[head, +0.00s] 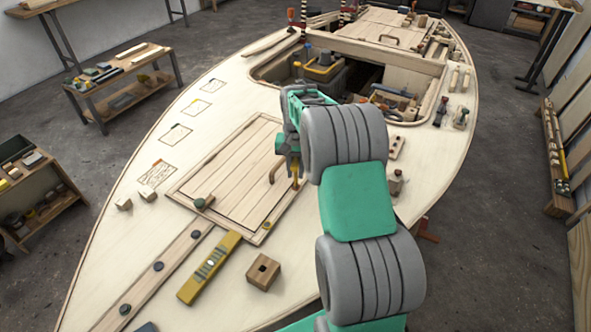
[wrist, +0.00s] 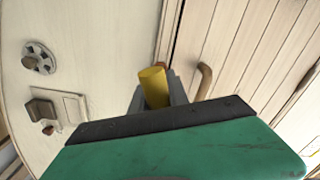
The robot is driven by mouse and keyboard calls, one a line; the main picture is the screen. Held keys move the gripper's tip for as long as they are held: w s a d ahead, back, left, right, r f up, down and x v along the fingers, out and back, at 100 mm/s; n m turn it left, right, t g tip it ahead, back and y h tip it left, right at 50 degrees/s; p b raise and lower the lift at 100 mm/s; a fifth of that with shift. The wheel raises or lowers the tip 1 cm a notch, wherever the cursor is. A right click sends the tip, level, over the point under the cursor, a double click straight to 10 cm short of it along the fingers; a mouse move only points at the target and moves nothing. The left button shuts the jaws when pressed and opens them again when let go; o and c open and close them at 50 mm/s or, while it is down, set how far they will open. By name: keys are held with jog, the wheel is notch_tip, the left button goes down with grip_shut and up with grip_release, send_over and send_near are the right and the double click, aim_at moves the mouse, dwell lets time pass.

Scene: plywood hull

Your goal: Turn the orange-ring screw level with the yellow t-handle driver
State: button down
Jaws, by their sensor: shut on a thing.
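My gripper (head: 293,160) is over the right edge of the planked hatch (head: 205,165) on the deck. It is shut on the yellow t-handle driver, whose yellow grip (wrist: 154,87) stands up between the jaws in the wrist view. In the head view, a small part of the driver (head: 295,170) shows below my gripper, close to the deck. The driver's tip is hidden in the wrist view. I cannot make out the orange-ring screw for sure; my gripper and arm hide the deck there.
The hatch's curved wooden handle (head: 278,171) is just left of my gripper; it also shows in the wrist view (wrist: 203,82). A yellow level (head: 209,267) and a wooden block with a hole (head: 263,272) lie nearer. An open cockpit (head: 262,72) lies beyond.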

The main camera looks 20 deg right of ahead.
jog(key=shift+n, duration=0.7)
jog(key=n, duration=0.4)
jog(key=shift+d+n, duration=0.1)
jog(key=shift+n, duration=0.2)
jog(key=shift+r+p, duration=0.4)
jog(key=shift+r, duration=0.1)
jog(key=m, duration=0.4)
jog(key=shift+m, duration=0.3)
jog(key=m, duration=0.4)
jog(key=shift+a+m, duration=0.2)
jog(key=shift+m, duration=0.1)
